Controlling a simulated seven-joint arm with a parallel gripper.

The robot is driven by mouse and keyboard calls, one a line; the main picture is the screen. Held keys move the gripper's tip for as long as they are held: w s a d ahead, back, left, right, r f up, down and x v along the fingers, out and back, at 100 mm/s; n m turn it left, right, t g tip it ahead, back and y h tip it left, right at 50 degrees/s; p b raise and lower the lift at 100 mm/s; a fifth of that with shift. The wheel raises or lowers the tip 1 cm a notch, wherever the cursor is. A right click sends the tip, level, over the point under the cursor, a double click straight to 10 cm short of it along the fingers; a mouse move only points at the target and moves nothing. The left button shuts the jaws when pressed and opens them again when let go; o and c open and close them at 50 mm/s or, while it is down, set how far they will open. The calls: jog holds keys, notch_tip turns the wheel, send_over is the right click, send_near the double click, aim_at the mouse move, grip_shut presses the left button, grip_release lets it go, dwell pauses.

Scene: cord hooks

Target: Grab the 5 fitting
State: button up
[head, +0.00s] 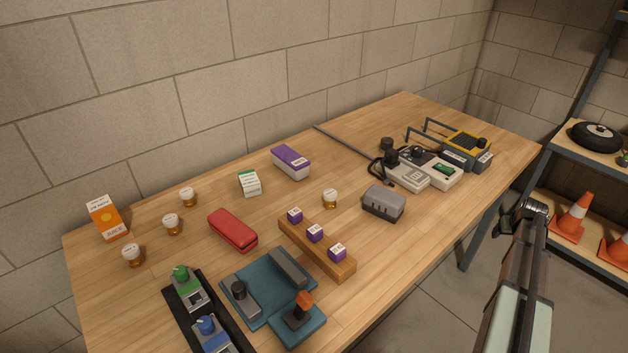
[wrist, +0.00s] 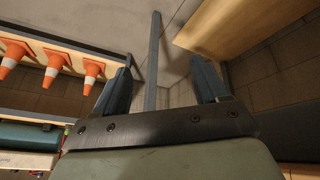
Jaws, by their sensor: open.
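Three purple blocks with white labels, (head: 295,215), (head: 315,233) and (head: 337,252), sit in a row on a wooden bar (head: 290,235) near the table's middle. The labels are too small to read surely, so I cannot tell which piece is the 5 fitting. My gripper (wrist: 161,65) is open and empty in the wrist view, away from the tabletop items. My arm shows right of the table in the head view.
The wooden table (head: 400,240) also holds a red case (head: 232,230), a grey box (head: 384,203), a purple-white box (head: 290,162), an orange carton (head: 107,218) and a blue tray (head: 260,290). Corded devices (head: 430,165) crowd the far right. A shelf with cones (head: 573,217) stands beyond.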

jog(key=w+d+r+t+h, duration=0.2)
jog(key=w+d+r, duration=0.1)
jog(key=d+r, duration=1.05)
jog(key=w+a+r+n+t, duration=0.15)
jog(key=w+r, duration=0.25)
jog(key=r, duration=0.6)
jog(key=w+a+r+n+y, duration=0.15)
jog(key=w+a, duration=0.25)
jog(key=a, duration=0.8)
jog(key=w+a+n+y, duration=0.25)
jog(key=w+a, duration=0.25)
jog(key=a, duration=0.6)
jog(key=w+a+r+n+y, duration=0.1)
jog(key=w+a+n, duration=0.25)
jog(key=a, duration=0.85)
jog(key=w+a+n+g+y, duration=0.1)
jog(key=a+n+g+y, duration=0.1)
jog(key=a, duration=2.1)
jog(key=n+g+y, duration=0.1)
jog(key=n+g, duration=0.5)
jog(key=n, duration=0.2)
send_near(188, 191)
jog(key=x, duration=0.6)
jog(key=shift+w+f, duration=0.1)
jog(key=shift+w, duration=0.05)
jog(key=shift+y, duration=0.3)
jog(key=shift+x, duration=2.6)
jog(key=shift+s+d, duration=0.1)
jog(key=shift+s, duration=0.15)
